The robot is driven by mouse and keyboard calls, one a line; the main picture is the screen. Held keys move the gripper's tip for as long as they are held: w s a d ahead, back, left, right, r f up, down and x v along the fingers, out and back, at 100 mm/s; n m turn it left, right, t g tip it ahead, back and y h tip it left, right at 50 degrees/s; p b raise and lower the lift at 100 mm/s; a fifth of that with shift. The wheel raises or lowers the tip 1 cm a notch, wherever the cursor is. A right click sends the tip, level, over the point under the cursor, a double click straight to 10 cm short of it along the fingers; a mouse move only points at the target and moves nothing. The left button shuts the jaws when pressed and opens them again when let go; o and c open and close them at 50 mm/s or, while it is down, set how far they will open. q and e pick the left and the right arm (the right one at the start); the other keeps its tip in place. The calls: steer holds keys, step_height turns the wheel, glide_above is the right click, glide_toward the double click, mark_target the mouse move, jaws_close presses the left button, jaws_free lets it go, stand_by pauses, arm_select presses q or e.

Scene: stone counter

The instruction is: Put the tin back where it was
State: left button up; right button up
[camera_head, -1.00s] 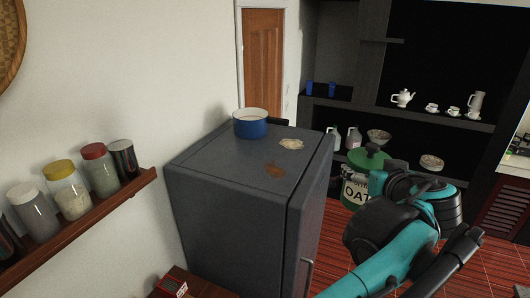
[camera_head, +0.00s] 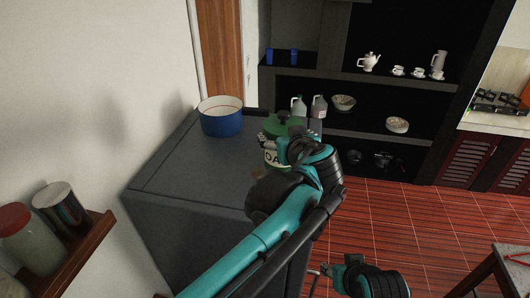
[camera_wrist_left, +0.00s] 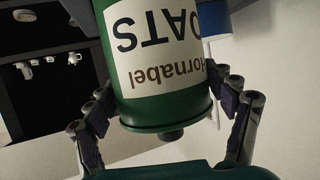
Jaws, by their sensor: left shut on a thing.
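The tin is a green canister with a white OATS label and a green lid; it shows in the head view (camera_head: 276,157) and large in the wrist view (camera_wrist_left: 158,62), where its lettering is upside down. My left gripper (camera_head: 291,150) is shut on it, one finger on each side in the wrist view (camera_wrist_left: 168,100). In the head view the tin appears in front of the right side of the dark cabinet's top (camera_head: 190,160). I cannot tell whether its base touches that top. Part of my right arm's end (camera_head: 340,272) shows at the bottom; its jaws are unclear.
A blue pot (camera_head: 221,122) stands at the back of the cabinet top, left of the tin. The cabinet's left and front top is clear. A wall shelf (camera_head: 82,252) with jars is at lower left.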

mark_target(266, 153)
arm_select(q)
steer(key=a, duration=0.1)
steer(key=w+a+f, duration=0.1)
steer(key=a, duration=0.1)
steer(key=a+f, duration=0.1)
steer(key=shift+w+a+f+p, duration=0.15)
steer(key=shift+w+f+p, duration=0.1)
steer(key=shift+p, duration=0.05)
steer(key=shift+s+f, duration=0.1)
steer(key=shift+f, duration=0.35)
step_height(266, 153, down, 2)
steer(key=shift+f+p, duration=0.2)
steer(key=shift+p, duration=0.15)
steer(key=shift+f, duration=0.5)
steer(key=o, duration=1.8)
steer(key=b+v, duration=0.1)
steer(key=v, duration=1.1)
steer(key=shift+r, duration=0.1)
